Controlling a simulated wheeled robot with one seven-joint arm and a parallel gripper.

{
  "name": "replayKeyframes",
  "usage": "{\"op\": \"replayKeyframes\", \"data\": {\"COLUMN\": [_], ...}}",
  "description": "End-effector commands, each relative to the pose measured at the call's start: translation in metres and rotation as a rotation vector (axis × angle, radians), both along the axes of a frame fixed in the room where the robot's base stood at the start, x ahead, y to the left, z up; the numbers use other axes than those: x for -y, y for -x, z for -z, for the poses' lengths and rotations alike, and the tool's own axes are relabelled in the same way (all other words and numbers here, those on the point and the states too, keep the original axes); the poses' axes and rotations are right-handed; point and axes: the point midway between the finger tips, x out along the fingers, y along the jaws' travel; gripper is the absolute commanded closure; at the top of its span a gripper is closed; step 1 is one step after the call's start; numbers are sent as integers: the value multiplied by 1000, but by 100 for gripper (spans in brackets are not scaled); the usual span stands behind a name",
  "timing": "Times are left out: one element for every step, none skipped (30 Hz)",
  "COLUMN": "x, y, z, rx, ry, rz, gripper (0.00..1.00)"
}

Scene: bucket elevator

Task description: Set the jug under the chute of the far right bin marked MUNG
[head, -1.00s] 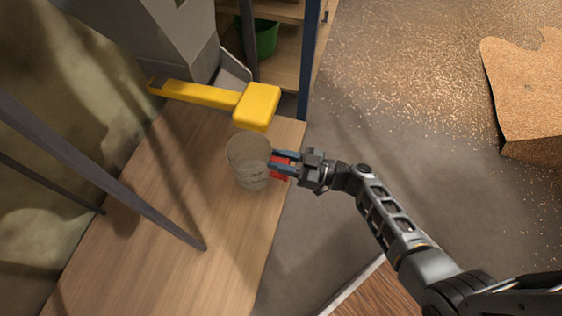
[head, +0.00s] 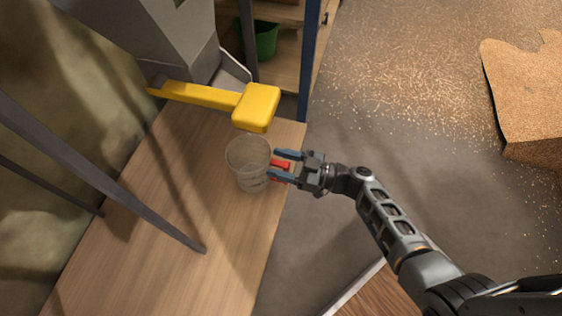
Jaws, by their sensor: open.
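The jug (head: 249,172) is a clear, whitish cup with faint markings and a red handle (head: 280,168) on its right side. It stands upright on the wooden shelf (head: 205,212), near the shelf's right edge. The grey bin (head: 165,40) is at the upper left, with its chute (head: 233,72) low on its right side and a yellow lever (head: 215,97) in front. The jug is just below the lever's broad end in the picture. My gripper (head: 283,165) is open, with its fingers on either side of the red handle. No MUNG label is readable.
A dark post (head: 150,212) slants down to the shelf at the left. A blue post (head: 309,60) stands by the shelf's far corner. A green bucket (head: 266,40) sits in a rack behind. Spilled grain (head: 430,70) covers the floor at the upper right.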

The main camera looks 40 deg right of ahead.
Motion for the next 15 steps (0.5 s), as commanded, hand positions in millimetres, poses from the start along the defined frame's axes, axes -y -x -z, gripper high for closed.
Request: {"op": "replayKeyframes", "data": {"x": [0, 0, 0, 0, 3, 7, 10, 14, 18, 22, 26, 31, 35, 39, 43], "y": [0, 0, 0, 0, 3, 8, 13, 17, 24, 30, 35, 42, 47, 52, 59], "z": [-1, -2, -4, -6, -3, -3, -3, -3, -3, -3, -3, -3, -3, -3, -3], "rx": [0, 0, 0, 0, -1, -1, -1, -1, -1, -2, -1, -1, -1, -1, -1], "ry": [0, 0, 0, 0, 0, 0, 0, 0, 0, 0, 0, 0, 0, 0, 0], "rz": [0, 0, 0, 0, 3, 4, 3, 4, 4, 5, 4, 5, 5, 5, 4], "gripper": [44, 44, 44, 44, 44, 44, 44, 44, 44, 44, 44, 44, 44, 44, 44]}}
